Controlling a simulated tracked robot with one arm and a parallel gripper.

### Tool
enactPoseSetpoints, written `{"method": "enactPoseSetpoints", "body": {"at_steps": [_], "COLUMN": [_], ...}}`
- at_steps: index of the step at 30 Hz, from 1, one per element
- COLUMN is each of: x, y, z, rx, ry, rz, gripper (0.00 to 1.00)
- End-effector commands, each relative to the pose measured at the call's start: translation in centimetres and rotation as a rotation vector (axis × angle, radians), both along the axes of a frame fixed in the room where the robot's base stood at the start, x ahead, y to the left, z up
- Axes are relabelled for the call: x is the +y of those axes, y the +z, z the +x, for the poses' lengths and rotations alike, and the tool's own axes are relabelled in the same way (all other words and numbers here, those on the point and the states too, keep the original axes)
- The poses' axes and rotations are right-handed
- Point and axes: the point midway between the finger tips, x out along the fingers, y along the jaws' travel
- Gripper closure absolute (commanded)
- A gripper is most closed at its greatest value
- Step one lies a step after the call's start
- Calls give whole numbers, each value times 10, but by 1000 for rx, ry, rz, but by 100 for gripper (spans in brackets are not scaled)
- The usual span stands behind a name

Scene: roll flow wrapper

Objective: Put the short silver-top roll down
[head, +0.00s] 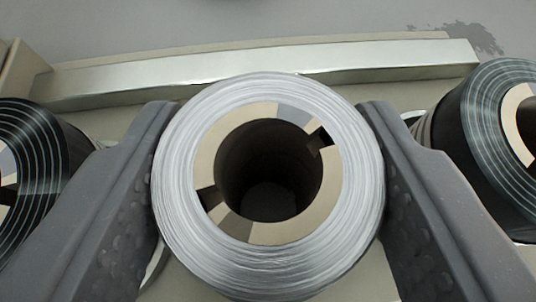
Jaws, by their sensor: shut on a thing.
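The short silver-top roll (265,262) is in the middle of the head view, seen from above. It has a silvery ringed top, a beige core with grey patches and two notches, and a dark hollow centre. My gripper (268,185) is shut on it, with one dark grey finger against its left side and one against its right side. The roll's underside is hidden, so I cannot tell whether it touches the surface below.
A dark roll with pale rings (40,150) stands at the left edge, and another dark roll (482,125) at the right edge. A shiny metal bar (230,68) runs along the back of a beige surface (100,122). Grey floor (300,18) lies beyond.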

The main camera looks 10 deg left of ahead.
Motion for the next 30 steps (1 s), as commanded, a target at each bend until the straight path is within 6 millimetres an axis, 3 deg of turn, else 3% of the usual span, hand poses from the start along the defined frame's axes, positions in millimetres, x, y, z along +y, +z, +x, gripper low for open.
{"method": "enactPoseSetpoints", "body": {"at_steps": [2,14,30], "x": [0,-1,-12], "y": [-1,4,42], "z": [0,-3,-69], "rx": [0,-1,-3], "ry": [0,0,0], "rz": [0,0,1], "gripper": [41,41,41]}}
